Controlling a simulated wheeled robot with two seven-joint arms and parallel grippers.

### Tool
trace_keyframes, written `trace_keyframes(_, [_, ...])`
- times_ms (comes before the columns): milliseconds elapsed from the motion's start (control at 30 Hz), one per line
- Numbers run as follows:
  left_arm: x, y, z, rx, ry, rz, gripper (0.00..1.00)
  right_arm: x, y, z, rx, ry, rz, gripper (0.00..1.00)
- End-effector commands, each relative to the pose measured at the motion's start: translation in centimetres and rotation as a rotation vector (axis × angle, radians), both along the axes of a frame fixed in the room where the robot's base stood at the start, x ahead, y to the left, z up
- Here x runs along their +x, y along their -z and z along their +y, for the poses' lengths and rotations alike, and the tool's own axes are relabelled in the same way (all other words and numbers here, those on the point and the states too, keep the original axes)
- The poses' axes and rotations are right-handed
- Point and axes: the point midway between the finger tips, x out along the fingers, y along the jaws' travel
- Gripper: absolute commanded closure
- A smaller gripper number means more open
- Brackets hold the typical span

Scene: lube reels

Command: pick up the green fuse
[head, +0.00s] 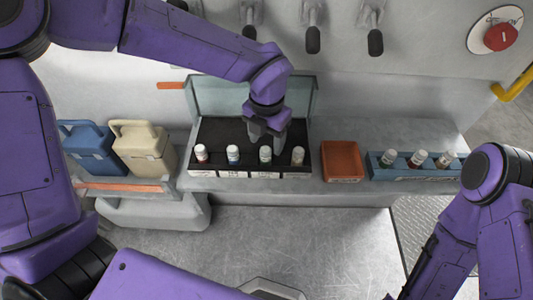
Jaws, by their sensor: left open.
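My left gripper (267,137) points down with its fingers apart, over the black open-lidded box (215,133) on the grey ledge. Nothing shows between its fingers. Several small white-capped fuses stand upright in a row along the front of this box: one with red at the left (201,153), a bluish one (233,154), one just in front of my fingers (265,154), and a tan-looking one (298,156) at the right. I cannot tell for sure which fuse is green. My right arm comes in at the lower right, and its gripper is out of view.
An empty-looking orange tray (342,161) sits right of the box. Beyond it a blue rack (376,170) holds 3 capped fuses. A blue jug (88,147) and a cream jug (144,148) stand left. Dark-tipped nozzles (313,40) hang above. A red knob (498,37) is at the upper right.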

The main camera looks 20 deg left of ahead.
Motion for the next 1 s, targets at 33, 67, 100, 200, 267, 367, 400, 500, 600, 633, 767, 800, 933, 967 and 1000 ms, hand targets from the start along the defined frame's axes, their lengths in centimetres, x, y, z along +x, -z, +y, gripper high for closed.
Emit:
trace_keyframes(33, [0.0,0.5,0.0,0.001,0.0,0.002,0.39,0.0,-0.1,0.0,0.0,0.0,0.0,1.0])
trace_keyframes(67, [0.0,0.8,0.0,0.001,0.0,0.001,0.39,0.0,-0.2,0.0,0.0,0.0,0.0,1.0])
trace_keyframes(100, [0.0,1.3,0.1,0.003,0.0,0.002,0.39,0.0,-0.4,0.0,0.0,0.0,0.0,1.0])
trace_keyframes(200, [0.1,3.1,0.4,0.005,0.001,0.003,0.39,0.0,-1.0,0.0,0.0,0.0,0.0,1.0])
trace_keyframes(267, [0.2,4.3,0.4,0.003,0.001,0.003,0.39,0.0,-1.1,0.0,0.0,0.0,0.0,1.0])
trace_keyframes(367, [0.2,5.5,0.4,0.001,0.0,0.002,0.39,0.0,-1.1,0.0,0.0,0.0,0.0,1.0])
trace_keyframes(400, [0.2,5.7,0.4,0.001,0.001,0.0,0.39,0.0,-1.1,0.0,0.0,0.0,0.0,1.0])
trace_keyframes(500, [0.3,5.8,0.4,0.0,0.0,-0.001,0.39,0.0,-1.1,0.0,0.0,0.0,0.0,1.0])
trace_keyframes(600, [0.3,5.8,0.4,0.0,0.0,-0.001,0.39,0.0,-1.0,0.0,0.0,0.0,0.0,1.0])
trace_keyframes(633, [0.3,5.8,0.4,0.0,0.0,-0.001,0.49,0.0,-1.0,0.0,0.0,0.0,0.0,1.0])
trace_keyframes(767, [0.3,5.8,0.4,0.0,0.0,-0.001,0.91,0.0,-1.0,0.0,0.0,0.0,0.0,1.0])
trace_keyframes(800, [0.3,5.8,0.4,0.0,0.0,-0.001,0.99,0.0,-1.0,0.0,0.0,0.0,0.0,1.0])
trace_keyframes(933, [0.3,5.7,0.4,0.0,0.0,-0.001,0.99,0.0,-1.0,0.0,0.0,0.0,0.0,1.0])
trace_keyframes(967, [0.3,5.7,0.4,0.0,0.0,-0.001,0.99,0.0,-1.0,0.0,0.0,0.0,0.0,1.0])
trace_keyframes(1000, [0.3,5.7,0.4,0.0,0.0,-0.001,0.99,0.0,-1.0,0.0,0.0,0.0,0.0,1.0])
